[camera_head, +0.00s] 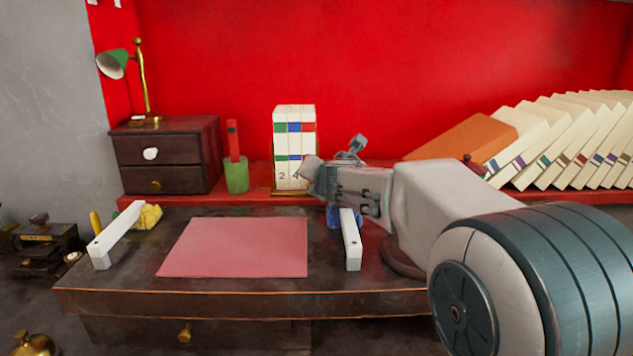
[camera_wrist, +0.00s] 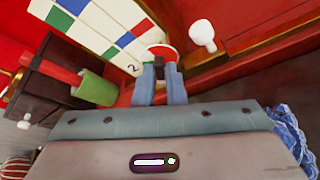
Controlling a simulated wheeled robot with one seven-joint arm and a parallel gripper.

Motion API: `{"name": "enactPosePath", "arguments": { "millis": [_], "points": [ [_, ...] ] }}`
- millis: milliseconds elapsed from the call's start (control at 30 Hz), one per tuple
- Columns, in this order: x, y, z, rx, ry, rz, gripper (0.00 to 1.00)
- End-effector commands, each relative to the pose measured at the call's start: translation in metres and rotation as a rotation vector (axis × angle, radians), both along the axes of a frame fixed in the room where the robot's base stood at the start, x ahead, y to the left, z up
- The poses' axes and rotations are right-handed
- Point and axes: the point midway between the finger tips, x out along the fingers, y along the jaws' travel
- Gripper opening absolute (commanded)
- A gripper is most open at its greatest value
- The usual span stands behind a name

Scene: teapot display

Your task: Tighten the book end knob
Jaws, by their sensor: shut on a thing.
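The upright books (camera_head: 294,140), with coloured bands and numbers on their spines, stand together on the red shelf. A brass-coloured book end (camera_head: 288,193) shows as a thin edge at their base. My gripper (camera_head: 308,170) reaches in from the right, close to the lower right of the books. In the wrist view my gripper (camera_wrist: 160,80) has its two fingers close together, shut on a small dark piece, the book end knob (camera_wrist: 158,62), in front of the books. Most of the knob is hidden by the fingers, and its turn cannot be told.
A green cup (camera_head: 236,177) with a red item stands left of the books. A dark drawer box (camera_head: 168,165) is farther left. An orange book (camera_head: 465,140) and a row of leaning books stand right. A pink mat (camera_head: 238,247) lies on the desk. A white knob (camera_wrist: 202,36) is near my fingers.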

Motion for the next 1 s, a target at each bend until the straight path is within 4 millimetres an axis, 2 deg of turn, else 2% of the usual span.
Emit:
{"name": "enactPosePath", "arguments": {
  "millis": [600,1000],
  "points": [
    [-0.0003,-0.0008,-0.0036,0.206,0.002,0.001,0.0],
    [-0.0004,-0.0005,-0.0027,0.23,0.003,0.002,0.0]
  ]
}}
